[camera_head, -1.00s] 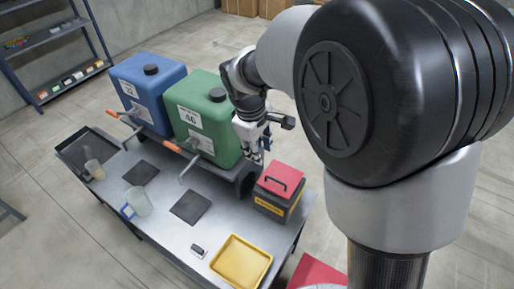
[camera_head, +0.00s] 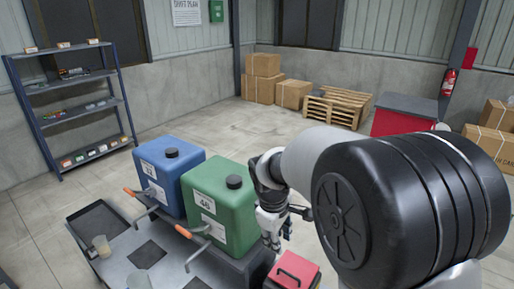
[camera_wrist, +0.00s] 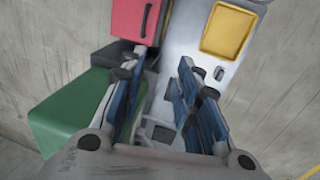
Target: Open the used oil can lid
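A box with a red lid (camera_head: 293,271) and a dark handle stands at the front right of the bench, cut off by the lower picture edge. The lid looks shut and also shows at the top left of the wrist view (camera_wrist: 134,18). I cannot read any label that marks it as the used oil can. My gripper (camera_head: 276,240) hangs beside the green canister, to the left of and behind the red lid, apart from it. In the wrist view my gripper (camera_wrist: 157,88) has its blue fingers spread, with nothing held between them.
Green (camera_head: 219,205) and blue (camera_head: 170,175) canisters with black caps stand on the bench, with orange-handled taps in front. A yellow tray (camera_wrist: 226,30) lies near the red lid. A red cabinet (camera_head: 390,122), pallets (camera_head: 338,107) and cartons (camera_head: 293,93) stand behind. Open floor lies between.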

